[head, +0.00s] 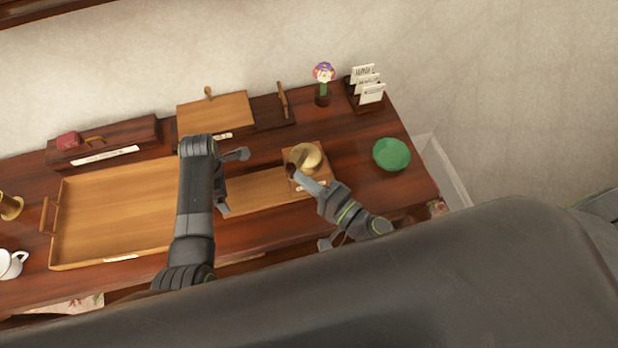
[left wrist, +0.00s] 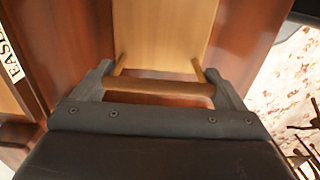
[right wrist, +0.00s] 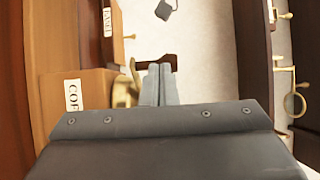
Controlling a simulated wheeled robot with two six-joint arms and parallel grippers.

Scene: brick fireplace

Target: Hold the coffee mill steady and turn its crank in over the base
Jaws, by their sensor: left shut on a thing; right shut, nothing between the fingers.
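The coffee mill (head: 318,178) is a wooden box with a brass dome, towards the right of the dark table. In the right wrist view the mill (right wrist: 98,92) is left of the fingers, with a partly hidden label and brass parts on its side; I cannot tell the crank clearly from the dome. My right gripper (head: 295,172) is shut and empty, its tips close by the mill; touch is unclear. My left gripper (head: 233,182) is shut on a wooden handle bar (left wrist: 165,88), which joins a light wooden board (head: 258,191). This board lies left of the mill.
A large wooden tray (head: 110,258) lies left. Behind stand a long dark box (head: 125,138), a raised panel (head: 215,113), a flower vase (head: 322,97) and a card holder (head: 372,104). A green bowl (head: 391,154) is right of the mill, near the table's right edge.

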